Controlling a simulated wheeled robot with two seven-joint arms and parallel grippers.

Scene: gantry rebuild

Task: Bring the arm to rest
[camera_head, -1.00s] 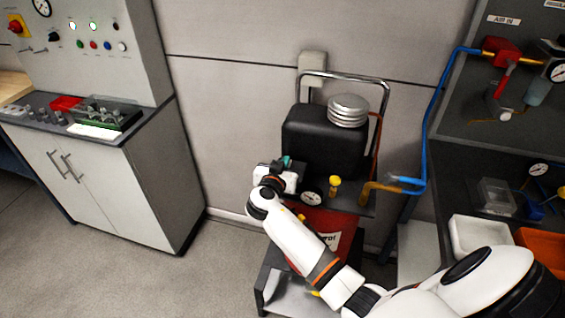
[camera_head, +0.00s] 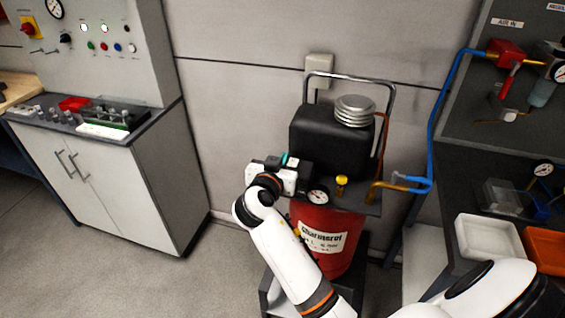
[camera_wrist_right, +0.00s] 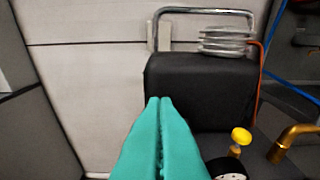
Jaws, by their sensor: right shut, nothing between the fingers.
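My right arm (camera_head: 285,258) reaches in from the lower right in the head view. Its right gripper (camera_head: 286,158) is beside the left end of the compressor's black motor housing (camera_head: 325,142). In the right wrist view the teal fingers (camera_wrist_right: 160,105) are closed together with nothing between them, in front of the black housing (camera_wrist_right: 205,85). I cannot tell whether they touch it. The red compressor tank (camera_head: 325,235) stands below, partly hidden by my arm. My left gripper is in neither view.
A gauge (camera_head: 318,197), yellow knob (camera_head: 341,181) and brass pipe (camera_head: 395,187) sit close right of the gripper. A blue hose (camera_head: 436,120) runs up to the wall panel. White (camera_head: 489,238) and orange (camera_head: 545,250) trays lie at right. Floor left of the compressor is clear.

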